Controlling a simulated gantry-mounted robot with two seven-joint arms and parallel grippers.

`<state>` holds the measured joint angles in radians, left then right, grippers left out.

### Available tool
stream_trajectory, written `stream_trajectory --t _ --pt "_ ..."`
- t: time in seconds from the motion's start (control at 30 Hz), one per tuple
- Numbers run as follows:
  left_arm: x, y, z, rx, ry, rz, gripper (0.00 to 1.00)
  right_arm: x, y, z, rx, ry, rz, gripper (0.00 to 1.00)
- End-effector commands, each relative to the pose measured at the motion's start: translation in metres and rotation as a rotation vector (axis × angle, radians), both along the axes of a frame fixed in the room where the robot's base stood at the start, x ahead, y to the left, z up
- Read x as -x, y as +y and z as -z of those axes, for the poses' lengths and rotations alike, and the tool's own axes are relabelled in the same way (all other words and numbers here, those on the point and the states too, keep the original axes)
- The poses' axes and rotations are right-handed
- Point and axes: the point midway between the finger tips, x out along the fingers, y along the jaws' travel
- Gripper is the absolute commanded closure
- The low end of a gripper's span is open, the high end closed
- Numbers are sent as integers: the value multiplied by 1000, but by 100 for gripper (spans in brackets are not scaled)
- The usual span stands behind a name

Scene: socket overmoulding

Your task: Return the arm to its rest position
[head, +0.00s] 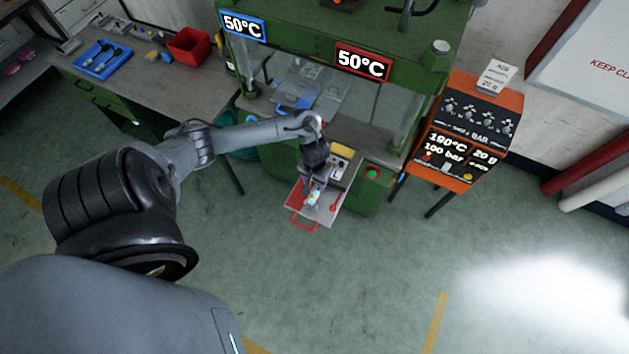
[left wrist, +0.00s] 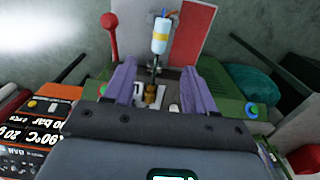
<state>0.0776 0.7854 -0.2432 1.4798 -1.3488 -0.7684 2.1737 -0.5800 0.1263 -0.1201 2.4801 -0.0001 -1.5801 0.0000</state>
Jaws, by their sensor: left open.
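My left arm reaches in from the left in the head view. Its gripper (head: 314,180) is over the small shelf (head: 325,212) at the front of the green press. In the left wrist view the two purple-grey fingers (left wrist: 158,85) stand apart with a gap between them. A small part with a white, yellow and light blue body (left wrist: 160,38) is seen beyond the fingertips, over the shelf; it also shows just below the gripper in the head view (head: 313,197). I cannot tell whether it touches the fingers. My right gripper is not in view.
The green press (head: 300,40) carries blue and red 50°C signs. An orange control unit (head: 462,130) stands to its right. A bench with a blue tray (head: 102,60) and red bin (head: 189,46) is at left. The front floor is clear.

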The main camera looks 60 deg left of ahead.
Motion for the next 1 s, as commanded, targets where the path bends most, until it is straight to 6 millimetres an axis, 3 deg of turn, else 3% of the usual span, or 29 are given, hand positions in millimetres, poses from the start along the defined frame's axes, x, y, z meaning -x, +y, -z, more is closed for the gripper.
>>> stream_trajectory --t 0.47,0.57,0.67,0.77,0.83,1.0 --pt "1 0 -7 0 1 0 44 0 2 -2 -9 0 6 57" --pt "8 0 -3 0 15 0 44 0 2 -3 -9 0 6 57" --pt "28 -11 8 20 50 1 44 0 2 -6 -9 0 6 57" --pt "59 -38 25 66 101 4 44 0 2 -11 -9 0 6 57" --pt "82 -69 33 117 124 11 44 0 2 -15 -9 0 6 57" --pt "112 -177 28 259 45 -24 44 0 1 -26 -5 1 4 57"
